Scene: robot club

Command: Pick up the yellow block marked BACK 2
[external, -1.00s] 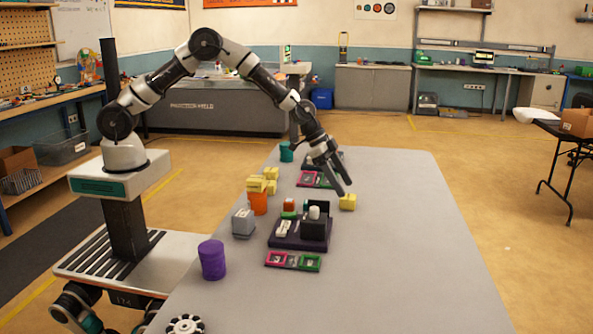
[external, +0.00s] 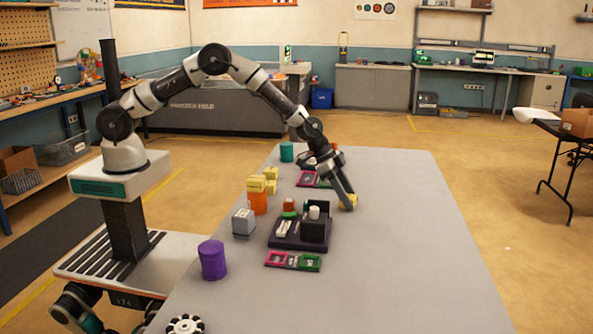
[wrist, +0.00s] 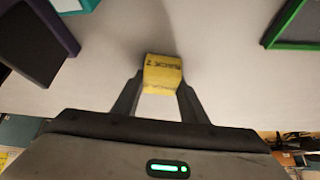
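The yellow block marked BACK 2 (wrist: 162,76) stands on the grey table, its lettering readable in the wrist view. In the external view the yellow block (external: 348,202) is partly hidden by my fingers. My gripper (external: 350,206) points down at it, its tips low near the table top. In the wrist view my gripper (wrist: 161,88) has its fingers spread, one on each side of the block. They look very near its sides; I cannot tell whether they press on it.
A teal cylinder (external: 287,152) is farther back. The table's right side (external: 420,250) is clear.

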